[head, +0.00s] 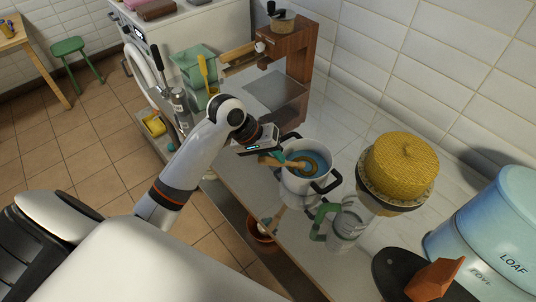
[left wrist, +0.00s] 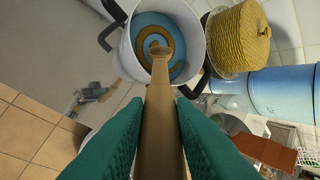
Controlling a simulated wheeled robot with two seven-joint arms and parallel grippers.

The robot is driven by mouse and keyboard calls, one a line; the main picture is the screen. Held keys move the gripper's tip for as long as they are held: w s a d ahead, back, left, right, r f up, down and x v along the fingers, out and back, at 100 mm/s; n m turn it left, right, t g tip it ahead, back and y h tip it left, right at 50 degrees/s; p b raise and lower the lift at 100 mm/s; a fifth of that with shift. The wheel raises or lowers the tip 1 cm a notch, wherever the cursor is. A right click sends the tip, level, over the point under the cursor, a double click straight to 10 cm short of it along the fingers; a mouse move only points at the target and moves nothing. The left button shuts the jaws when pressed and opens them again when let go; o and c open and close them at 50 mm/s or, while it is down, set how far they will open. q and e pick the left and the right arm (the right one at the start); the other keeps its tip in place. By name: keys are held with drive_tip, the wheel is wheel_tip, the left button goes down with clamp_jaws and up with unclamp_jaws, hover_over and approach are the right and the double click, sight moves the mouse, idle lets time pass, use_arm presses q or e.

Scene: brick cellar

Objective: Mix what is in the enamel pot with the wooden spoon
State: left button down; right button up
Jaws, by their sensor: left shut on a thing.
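The white enamel pot (head: 306,181) with black handles stands on the counter in the middle of the head view. It holds blue contents with a brown swirl (left wrist: 155,45), seen from above in the left wrist view, where the pot (left wrist: 195,30) is at the top. My left gripper (head: 270,160) is at the pot's left rim, its teal fingers shut on the wooden spoon (left wrist: 158,110). The spoon's far end reaches over the pot's contents; whether it touches them I cannot tell.
Behind is a wooden machine (head: 285,60). A green bin (head: 195,66) stands further left. The counter's front edge runs below the pot.

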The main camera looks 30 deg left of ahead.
use_arm(q)
drive_tip(key=shift+w+d+f+b, duration=0.2)
drive_tip(key=shift+w+f, duration=0.35)
drive_tip(key=shift+f, duration=0.1)
drive_tip(key=shift+w+d+f+b, duration=0.15)
drive_tip(key=shift+w+d+f, duration=0.1)
drive_tip(key=shift+w+f, duration=0.35)
drive_tip(key=shift+w+d+f+b, duration=0.2)
drive_tip(key=shift+w+f, duration=0.35)
drive_tip(key=shift+f, duration=0.1)
drive_tip(key=shift+s+a, duration=0.1)
drive_tip(key=shift+s, duration=0.05)
